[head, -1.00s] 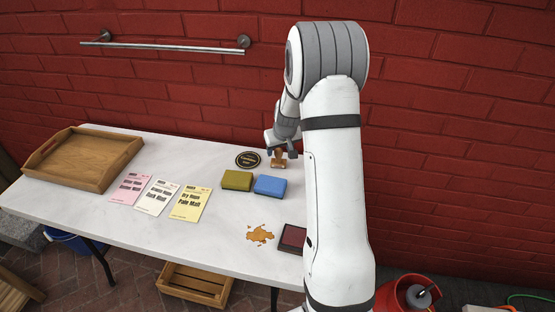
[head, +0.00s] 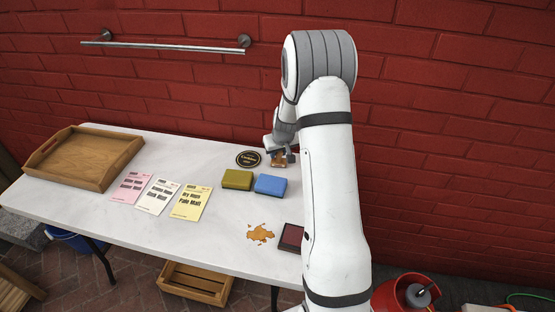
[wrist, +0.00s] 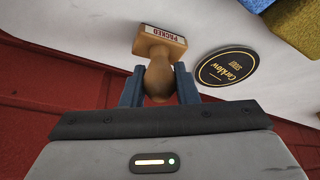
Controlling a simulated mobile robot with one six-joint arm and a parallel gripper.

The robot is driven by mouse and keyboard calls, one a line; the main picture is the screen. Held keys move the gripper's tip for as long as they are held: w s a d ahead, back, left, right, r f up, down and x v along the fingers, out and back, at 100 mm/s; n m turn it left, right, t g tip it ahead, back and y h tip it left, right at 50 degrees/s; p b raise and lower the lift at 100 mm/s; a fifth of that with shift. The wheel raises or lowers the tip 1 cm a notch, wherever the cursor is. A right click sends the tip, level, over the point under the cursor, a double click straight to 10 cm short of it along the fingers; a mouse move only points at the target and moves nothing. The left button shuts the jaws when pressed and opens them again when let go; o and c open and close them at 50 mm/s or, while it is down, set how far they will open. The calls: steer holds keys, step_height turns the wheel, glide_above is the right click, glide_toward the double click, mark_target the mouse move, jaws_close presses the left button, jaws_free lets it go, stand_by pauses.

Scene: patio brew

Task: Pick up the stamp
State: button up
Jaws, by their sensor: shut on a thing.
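The stamp (wrist: 160,48) has a wooden knob handle and a block with a label reading "PACKED". In the wrist view its handle sits between the two fingers of my gripper (wrist: 158,88), which is shut on it. In the head view my gripper (head: 279,151) is low over the back right of the table, and only part of the stamp (head: 278,161) shows below the fingers. I cannot tell whether the stamp's base touches the table.
A round black coaster (head: 249,159) lies just left of the stamp. An ink pad (head: 291,237), a brown spill (head: 260,233), several cards (head: 158,197) and a wooden tray (head: 85,158) share the white table (head: 100,225).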

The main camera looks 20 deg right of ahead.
steer(key=shift+c, duration=0.9)
